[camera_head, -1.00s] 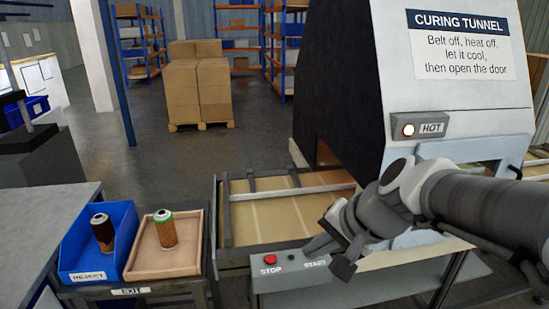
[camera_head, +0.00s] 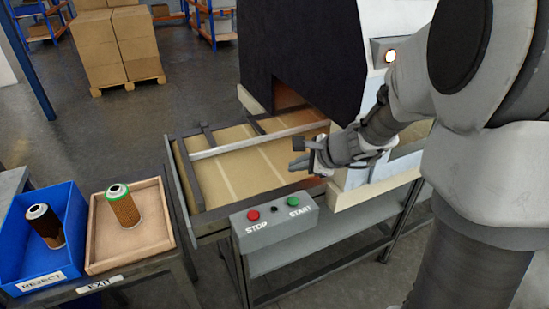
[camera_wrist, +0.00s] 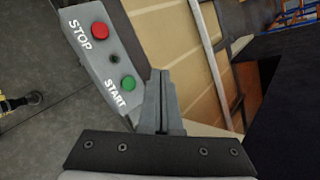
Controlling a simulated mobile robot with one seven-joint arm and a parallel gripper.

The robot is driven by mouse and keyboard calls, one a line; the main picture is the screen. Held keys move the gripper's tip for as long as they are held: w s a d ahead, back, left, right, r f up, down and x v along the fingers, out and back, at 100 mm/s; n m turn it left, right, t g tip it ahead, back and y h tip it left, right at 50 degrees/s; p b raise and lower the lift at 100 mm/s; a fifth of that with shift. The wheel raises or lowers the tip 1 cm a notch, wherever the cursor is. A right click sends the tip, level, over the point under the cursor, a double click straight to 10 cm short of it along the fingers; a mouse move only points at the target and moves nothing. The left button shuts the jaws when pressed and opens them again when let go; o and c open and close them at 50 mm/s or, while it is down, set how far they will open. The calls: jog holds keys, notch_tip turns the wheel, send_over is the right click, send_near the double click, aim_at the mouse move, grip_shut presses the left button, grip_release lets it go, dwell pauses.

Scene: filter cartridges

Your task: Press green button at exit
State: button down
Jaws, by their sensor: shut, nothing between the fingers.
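The green START button (camera_head: 293,201) sits on a grey control box (camera_head: 270,228) at the exit end of the conveyor. It also shows in the wrist view (camera_wrist: 128,82). The red STOP button (camera_head: 253,215) is on the same box, with a small dark knob between the two. My gripper (camera_head: 297,165) is shut and empty. In the head view it is above and behind the green button, near the tunnel mouth. In the wrist view the shut fingers (camera_wrist: 160,78) are beside the green button, apart from it in the picture. I see no contact.
A blue REJECT bin (camera_head: 65,262) and a wooden tray (camera_head: 160,235), each with a cartridge, stand at left. Boxes on a pallet (camera_head: 120,45) are behind.

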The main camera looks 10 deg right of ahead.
jog(key=shift+w+d+f+m, duration=0.3)
jog(key=shift+w+f+m, duration=0.15)
jog(key=shift+f, duration=0.05)
jog(key=shift+w+d+f+m, duration=0.25)
jog(key=shift+w+f+m, duration=0.15)
jog(key=shift+f+m, duration=0.05)
jog(key=b, duration=0.6)
send_over(297, 203)
notch_tip(297, 203, down, 7)
jog(key=shift+w+f, duration=0.15)
jog(key=shift+f, duration=0.05)
jog(key=shift+f+b, duration=0.7)
jog(key=shift+b, duration=0.25)
jog(key=shift+f, duration=0.1)
dwell(0.5)
jog(key=shift+f+b, duration=0.3)
jog(key=shift+b, duration=0.25)
jog(key=shift+f+b, duration=0.45)
jog(key=shift+b, duration=0.05)
dwell(0.4)
dwell(0.4)
jog(key=shift+r+p, duration=0.65)
jog(key=shift+r, duration=0.2)
